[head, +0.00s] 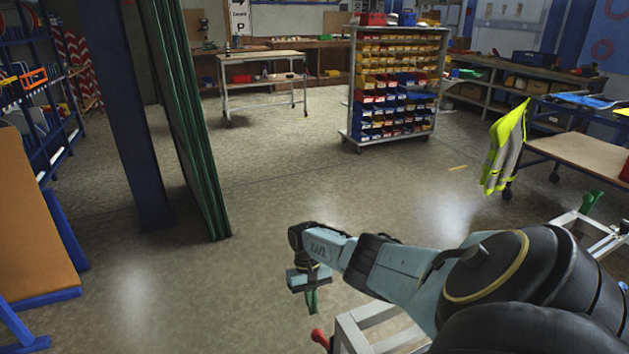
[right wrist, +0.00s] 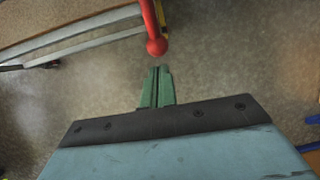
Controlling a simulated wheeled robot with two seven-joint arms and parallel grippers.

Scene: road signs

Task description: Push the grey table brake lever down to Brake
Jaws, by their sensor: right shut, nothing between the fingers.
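A red lever with a round knob (head: 320,338) shows at the bottom edge of the head view, beside a light grey metal frame (head: 349,335). In the right wrist view the red knob (right wrist: 156,46) hangs from the top, just beyond my fingertips. My right gripper (head: 311,302) has green fingers and points down, a little left of the knob in the head view. The fingers (right wrist: 157,72) are shut and empty, with a small apparent gap to the knob. The lever's base and any Brake marking are out of view.
A workbench (head: 590,153) with a hi-vis vest (head: 505,145) stands at right. A bin rack (head: 393,85) and a wheeled table (head: 262,58) stand farther back. The middle floor is clear.

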